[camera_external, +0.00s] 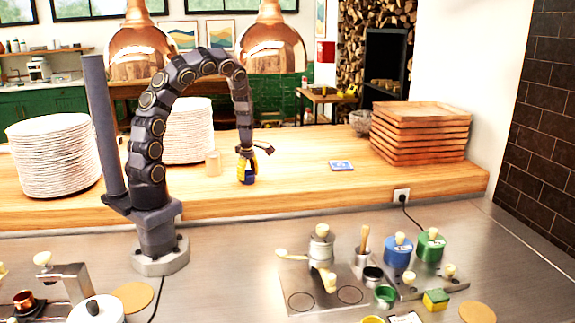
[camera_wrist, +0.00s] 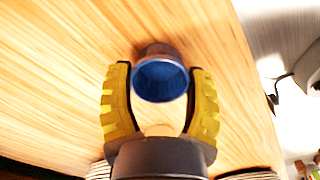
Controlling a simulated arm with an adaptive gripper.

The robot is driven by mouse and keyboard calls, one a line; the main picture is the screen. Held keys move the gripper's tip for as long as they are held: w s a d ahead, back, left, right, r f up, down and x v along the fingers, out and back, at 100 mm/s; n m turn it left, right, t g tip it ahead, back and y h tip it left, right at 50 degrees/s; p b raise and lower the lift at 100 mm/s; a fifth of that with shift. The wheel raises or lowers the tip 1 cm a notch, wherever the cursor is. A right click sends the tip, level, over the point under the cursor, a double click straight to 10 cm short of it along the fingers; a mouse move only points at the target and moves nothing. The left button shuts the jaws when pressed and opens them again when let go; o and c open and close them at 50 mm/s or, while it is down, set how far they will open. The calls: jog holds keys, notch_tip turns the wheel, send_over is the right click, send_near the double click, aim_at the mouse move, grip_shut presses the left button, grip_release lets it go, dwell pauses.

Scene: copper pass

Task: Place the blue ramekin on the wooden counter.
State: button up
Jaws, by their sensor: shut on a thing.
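The blue ramekin (camera_wrist: 160,80) sits between the two yellow fingers of my gripper (camera_wrist: 162,70) in the wrist view, its blue inside facing the camera. The fingers are shut on it from both sides. In the external view my gripper (camera_external: 247,176) points down over the wooden counter (camera_external: 300,182), and a small dark-blue part of the ramekin (camera_external: 250,179) shows between the fingers. The ramekin is low, at or just above the wood; I cannot tell whether it touches.
White plate stacks (camera_external: 52,155) are farther left. A blue-and-white square (camera_external: 341,165) and stacked wooden trays (camera_external: 420,135) are to the right. Copper lamps (camera_external: 272,45) hang above. Wood between gripper and square is clear.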

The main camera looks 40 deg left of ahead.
jog(key=o, duration=1.1)
jog(key=shift+f, duration=0.1)
jog(key=shift+c, duration=0.2)
